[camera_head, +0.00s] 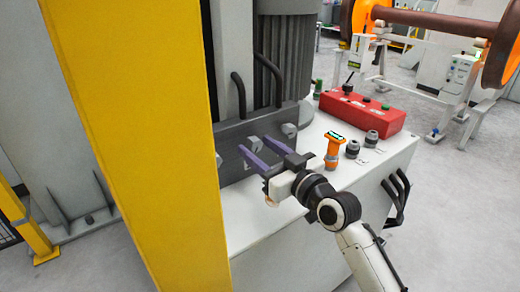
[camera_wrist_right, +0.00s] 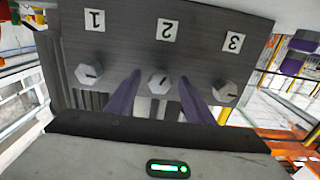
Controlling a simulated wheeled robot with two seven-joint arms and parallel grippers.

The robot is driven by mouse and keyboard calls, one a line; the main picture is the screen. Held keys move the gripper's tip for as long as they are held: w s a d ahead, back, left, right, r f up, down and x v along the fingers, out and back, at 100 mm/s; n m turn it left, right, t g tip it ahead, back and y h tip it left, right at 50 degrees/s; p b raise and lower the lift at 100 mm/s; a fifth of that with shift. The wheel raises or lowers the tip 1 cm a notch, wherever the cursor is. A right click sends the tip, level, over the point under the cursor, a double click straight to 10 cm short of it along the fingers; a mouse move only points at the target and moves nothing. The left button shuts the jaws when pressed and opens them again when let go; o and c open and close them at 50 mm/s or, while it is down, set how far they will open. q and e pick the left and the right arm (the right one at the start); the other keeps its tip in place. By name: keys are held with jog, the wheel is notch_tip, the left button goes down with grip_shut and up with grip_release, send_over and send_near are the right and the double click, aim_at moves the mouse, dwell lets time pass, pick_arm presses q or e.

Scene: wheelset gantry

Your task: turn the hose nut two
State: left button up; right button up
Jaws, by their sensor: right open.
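Hose nut two (camera_wrist_right: 158,81) is a pale hex nut with a dark mark on its face, under the label 2 on a dark plate (camera_wrist_right: 130,45). Nut one (camera_wrist_right: 89,74) is to its left and nut three (camera_wrist_right: 225,91) to its right. My right gripper (camera_wrist_right: 160,80) is open, its purple fingers pointing at the plate, one on each side of nut two in the wrist view. I cannot tell whether they touch it. In the head view the right gripper (camera_head: 256,146) is close in front of the plate (camera_head: 232,165). My left gripper is out of view.
A yellow post (camera_head: 135,130) stands close on the left. On the white cabinet top are an orange device (camera_head: 333,148) with a lit display, dark knobs (camera_head: 352,148) and a red control box (camera_head: 362,112). A wheelset (camera_head: 430,22) stands behind on the right.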

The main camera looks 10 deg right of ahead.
jog(key=shift+c, duration=0.6)
jog(key=c, duration=0.9)
